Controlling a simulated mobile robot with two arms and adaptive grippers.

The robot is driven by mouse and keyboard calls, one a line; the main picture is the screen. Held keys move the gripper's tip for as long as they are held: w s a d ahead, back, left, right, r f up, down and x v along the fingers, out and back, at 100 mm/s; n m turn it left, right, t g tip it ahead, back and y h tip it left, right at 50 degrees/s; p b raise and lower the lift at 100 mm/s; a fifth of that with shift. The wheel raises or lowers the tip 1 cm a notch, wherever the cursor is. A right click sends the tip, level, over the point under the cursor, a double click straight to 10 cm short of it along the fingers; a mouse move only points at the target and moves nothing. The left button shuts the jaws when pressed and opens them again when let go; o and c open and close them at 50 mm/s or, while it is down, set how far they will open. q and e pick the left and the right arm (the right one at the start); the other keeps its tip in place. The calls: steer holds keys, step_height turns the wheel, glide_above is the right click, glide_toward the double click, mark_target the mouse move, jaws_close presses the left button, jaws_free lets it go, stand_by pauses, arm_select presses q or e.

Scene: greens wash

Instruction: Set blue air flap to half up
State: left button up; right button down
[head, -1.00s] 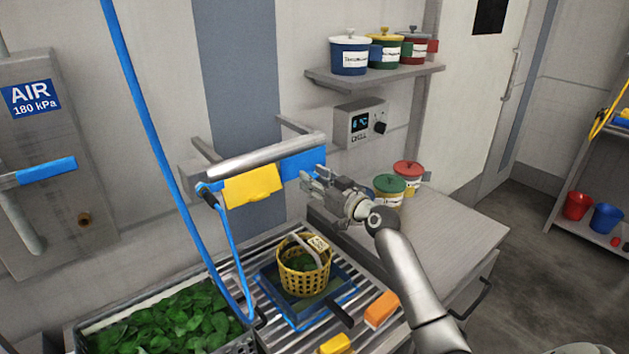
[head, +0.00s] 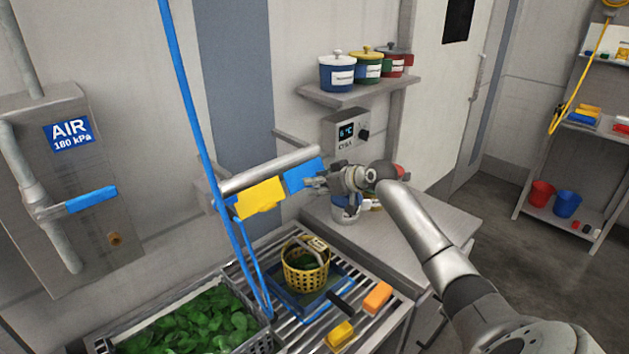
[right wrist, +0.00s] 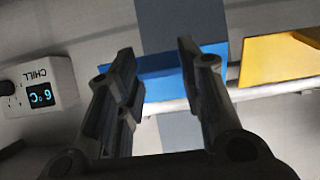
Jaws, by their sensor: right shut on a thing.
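The blue air flap (head: 301,175) is on the metal rail of the wall-mounted bar, to the right of the yellow flap (head: 259,198). My right gripper (head: 315,183) is at the blue flap's right end. In the right wrist view the blue flap (right wrist: 165,84) shows between and behind the two fingers (right wrist: 160,75), which are shut on it with a gap the flap fills. The fingers hide part of the flap. Its exact angle is hard to tell. My left gripper is not in view.
A chill control box (head: 345,133) and a shelf with lidded pots (head: 338,72) are on the wall close behind my right gripper.

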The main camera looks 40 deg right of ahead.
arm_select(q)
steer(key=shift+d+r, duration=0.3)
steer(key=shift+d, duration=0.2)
arm_select(e)
steer(key=shift+r, duration=0.15)
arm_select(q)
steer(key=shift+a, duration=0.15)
arm_select(e)
steer(key=c, duration=1)
jaws_free()
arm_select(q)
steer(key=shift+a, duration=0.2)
arm_select(e)
steer(key=shift+o, duration=0.2)
steer(key=v, duration=1.2)
steer(key=shift+w, duration=0.1)
